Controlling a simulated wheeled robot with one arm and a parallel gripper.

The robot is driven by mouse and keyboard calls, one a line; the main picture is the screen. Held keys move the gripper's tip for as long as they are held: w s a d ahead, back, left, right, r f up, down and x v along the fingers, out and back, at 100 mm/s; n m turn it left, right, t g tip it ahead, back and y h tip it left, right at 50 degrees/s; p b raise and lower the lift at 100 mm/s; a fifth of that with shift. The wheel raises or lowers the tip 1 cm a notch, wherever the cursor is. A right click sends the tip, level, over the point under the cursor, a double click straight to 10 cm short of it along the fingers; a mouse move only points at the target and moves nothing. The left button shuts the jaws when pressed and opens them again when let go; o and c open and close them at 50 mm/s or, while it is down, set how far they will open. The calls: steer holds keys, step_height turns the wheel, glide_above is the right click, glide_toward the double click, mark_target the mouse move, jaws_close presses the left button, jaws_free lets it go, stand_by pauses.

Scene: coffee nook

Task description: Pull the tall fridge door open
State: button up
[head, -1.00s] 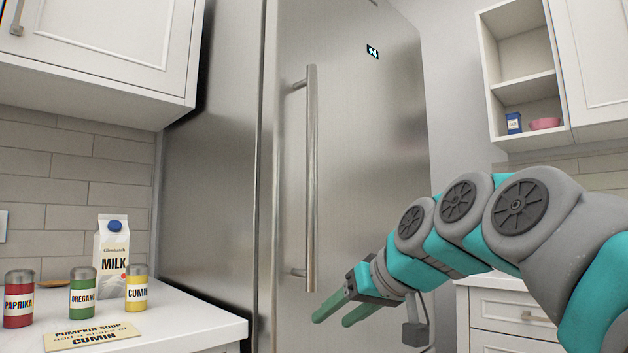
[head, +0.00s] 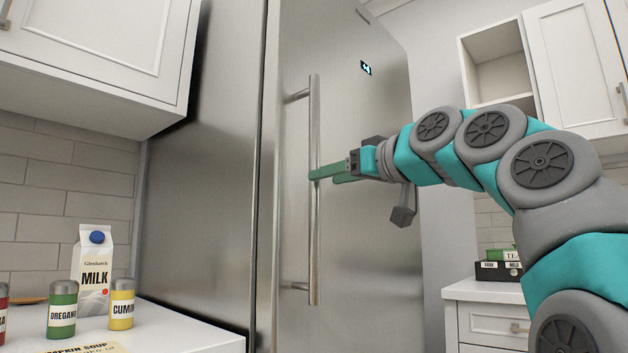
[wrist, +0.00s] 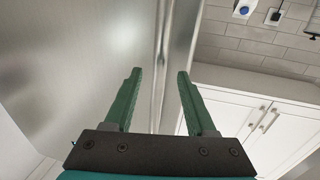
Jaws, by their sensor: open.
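The tall fridge door (head: 360,230) is brushed steel and looks closed. Its long vertical bar handle (head: 314,240) runs along the door's left side, on two short mounts. My gripper (head: 322,177), with green fingers, is level with the handle's middle, and one finger overlaps the bar in the head view. In the wrist view my gripper (wrist: 158,75) is open, and the handle (wrist: 160,60) shows in the gap between its two fingers. I cannot tell whether either finger touches the bar.
A white counter (head: 185,325) at left holds a milk carton (head: 94,270), an oregano shaker (head: 62,312) and a cumin shaker (head: 122,305). A white cabinet (head: 100,50) hangs above it. At right stand a drawer unit (head: 490,325) and a box (head: 497,270).

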steer(key=p+x, duration=0.1)
steer(key=x, duration=0.4)
steer(key=shift+w+a, duration=0.15)
jaws_close()
stand_by(1.3)
